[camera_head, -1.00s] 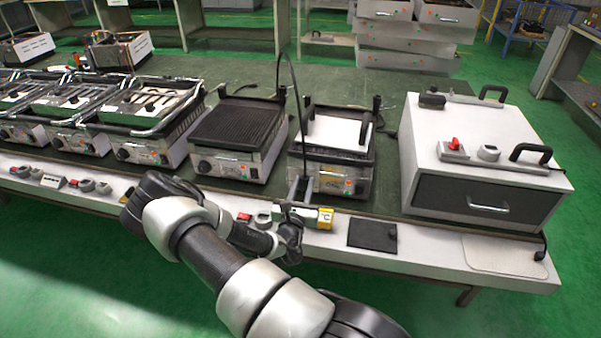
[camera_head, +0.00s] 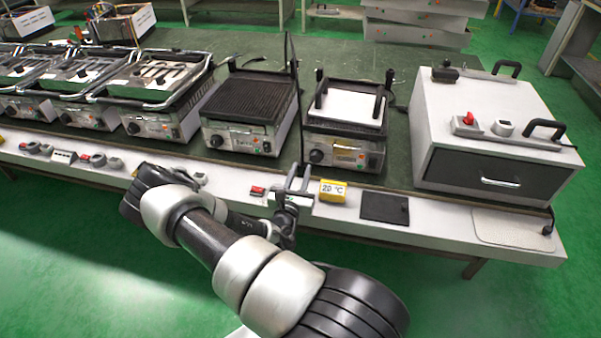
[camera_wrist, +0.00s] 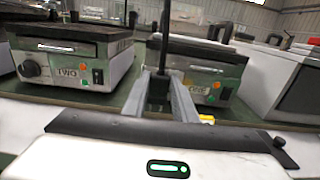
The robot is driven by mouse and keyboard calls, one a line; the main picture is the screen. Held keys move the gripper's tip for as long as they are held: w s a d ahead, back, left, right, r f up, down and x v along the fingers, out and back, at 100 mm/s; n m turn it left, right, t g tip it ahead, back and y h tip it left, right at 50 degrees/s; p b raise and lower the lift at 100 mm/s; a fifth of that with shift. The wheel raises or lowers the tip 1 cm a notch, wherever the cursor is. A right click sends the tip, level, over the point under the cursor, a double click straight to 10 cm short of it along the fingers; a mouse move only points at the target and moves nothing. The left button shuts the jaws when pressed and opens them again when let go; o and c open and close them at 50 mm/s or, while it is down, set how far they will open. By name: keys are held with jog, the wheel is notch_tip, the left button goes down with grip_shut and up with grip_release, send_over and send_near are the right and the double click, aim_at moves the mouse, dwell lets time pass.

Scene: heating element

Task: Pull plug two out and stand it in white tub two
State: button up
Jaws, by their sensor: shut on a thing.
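My gripper (camera_head: 297,180) is above the white front ledge, fingers pointing away from me. It is shut on a black plug (camera_wrist: 158,88), seen between the fingers in the wrist view. A black cable (camera_head: 291,85) rises almost straight up from it; it also shows in the wrist view (camera_wrist: 165,35). Grill two (camera_head: 245,110), ribbed and black, stands behind and to the left; its label TWO reads in the wrist view (camera_wrist: 66,70). I cannot make out white tub two, and my arm and gripper hide part of the ledge.
A grill with a white plate (camera_head: 345,120) stands behind and to the right. A yellow 20 °C display (camera_head: 333,190), a red switch (camera_head: 257,190) and a black pad (camera_head: 385,207) are on the ledge. A large white box (camera_head: 495,130) stands at right. More grills line the left.

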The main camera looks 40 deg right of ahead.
jog(key=shift+f, duration=0.15)
notch_tip(320, 180, down, 6)
jog(key=b, duration=0.6)
jog(key=shift+r, duration=0.2)
jog(key=shift+b, duration=1.35)
dwell(1.0)
jog(key=shift+f+b, duration=2.4)
jog(key=shift+b, duration=0.15)
jog(key=o, duration=1.1)
jog(key=shift+r, duration=0.1)
jog(key=p+v, duration=0.2)
jog(key=v, duration=1.5)
jog(key=shift+s+a, duration=0.15)
jog(key=shift+s, duration=0.05)
